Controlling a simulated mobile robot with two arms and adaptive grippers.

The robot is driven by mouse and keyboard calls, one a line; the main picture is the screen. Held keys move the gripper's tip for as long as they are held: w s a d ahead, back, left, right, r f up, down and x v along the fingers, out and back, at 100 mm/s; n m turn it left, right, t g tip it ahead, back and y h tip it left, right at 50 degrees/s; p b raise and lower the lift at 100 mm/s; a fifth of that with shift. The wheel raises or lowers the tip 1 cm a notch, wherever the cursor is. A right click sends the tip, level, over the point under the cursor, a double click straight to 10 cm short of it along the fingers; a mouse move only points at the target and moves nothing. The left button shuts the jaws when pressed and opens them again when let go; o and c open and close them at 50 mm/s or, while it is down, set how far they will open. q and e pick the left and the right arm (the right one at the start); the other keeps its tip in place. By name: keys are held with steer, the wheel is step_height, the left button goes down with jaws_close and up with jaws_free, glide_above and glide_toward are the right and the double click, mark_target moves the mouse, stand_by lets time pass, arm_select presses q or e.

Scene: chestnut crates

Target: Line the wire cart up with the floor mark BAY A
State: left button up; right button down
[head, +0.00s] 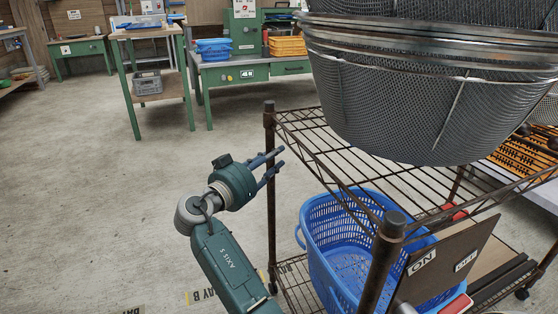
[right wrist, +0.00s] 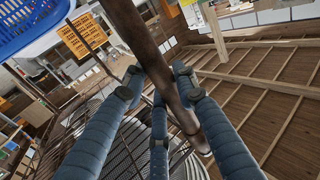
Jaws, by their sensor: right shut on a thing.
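The wire cart (head: 320,158) has dark brown posts and wire shelves and fills the right half of the head view. My right gripper (head: 277,160) is at the cart's left post (head: 270,200). The right wrist view shows its blue fingers closed around a brown post (right wrist: 150,45). My left gripper is not in view. A yellow floor label reading BAY B (head: 205,294) lies at the bottom, partly hidden by my right arm. Another floor label (head: 135,310) is cut off at the bottom edge; its letter cannot be read.
Large wire mesh baskets (head: 400,110) are stacked on the cart's top. A blue basket (head: 320,225) and a board marked ON and OFF (head: 450,255) are on its lower shelf. Green workbenches (head: 240,75) stand at the back. Open concrete floor (head: 80,190) lies left.

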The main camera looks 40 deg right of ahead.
steer(key=shift+w+a+r, duration=0.1)
steer(key=shift+a, duration=0.05)
steer(key=c, duration=1.4)
jaws_free()
steer(key=shift+o, duration=0.2)
